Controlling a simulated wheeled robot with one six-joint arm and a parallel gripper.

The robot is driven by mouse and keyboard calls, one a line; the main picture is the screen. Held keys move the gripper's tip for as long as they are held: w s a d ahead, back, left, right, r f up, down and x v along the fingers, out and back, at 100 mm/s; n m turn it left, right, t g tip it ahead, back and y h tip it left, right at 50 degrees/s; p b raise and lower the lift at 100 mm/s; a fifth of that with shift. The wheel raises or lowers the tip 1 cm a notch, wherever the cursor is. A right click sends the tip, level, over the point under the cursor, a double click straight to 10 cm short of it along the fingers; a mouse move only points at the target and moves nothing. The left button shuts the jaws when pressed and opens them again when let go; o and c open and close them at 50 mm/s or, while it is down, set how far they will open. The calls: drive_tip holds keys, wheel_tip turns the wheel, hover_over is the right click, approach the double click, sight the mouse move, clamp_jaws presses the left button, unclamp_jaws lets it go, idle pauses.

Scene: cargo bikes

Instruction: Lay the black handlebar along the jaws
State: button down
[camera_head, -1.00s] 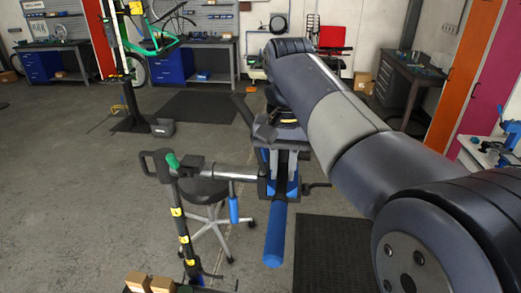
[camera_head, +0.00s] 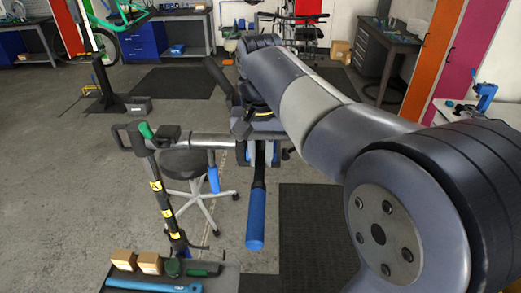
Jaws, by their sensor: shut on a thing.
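The black handlebar (camera_head: 259,174) has a blue grip (camera_head: 256,222) at its near end, pointing towards me and down. My gripper (camera_head: 260,132) is shut on the handlebar; the fingers and the held part are mostly hidden by my wrist. A black bar end at the upper left of my wrist looks like its far part. The work stand (camera_head: 160,190) is at left, with a silver arm (camera_head: 210,142) reaching right to just beside my gripper. The stand's jaws at that arm's end are largely hidden. I cannot tell whether the handlebar touches them.
A round stool (camera_head: 190,163) stands behind the stand. A tray (camera_head: 225,279) with small boxes (camera_head: 149,262) and a blue tool (camera_head: 155,285) is at the stand's foot. A black mat (camera_head: 315,235) lies on the floor at right. Workbenches line the back wall.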

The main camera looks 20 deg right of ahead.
drive_tip(key=shift+f, duration=0.2)
drive_tip(key=c, duration=1.2)
unclamp_jaws()
drive_tip(key=shift+c, duration=0.2)
wheel_tip(320, 180, up, 11)
drive_tip(key=shift+f, duration=0.15)
wheel_tip(320, 180, down, 10)
drive_tip(key=shift+f, duration=0.2)
drive_tip(key=shift+r+p, duration=0.5)
drive_tip(key=shift+r, duration=0.45)
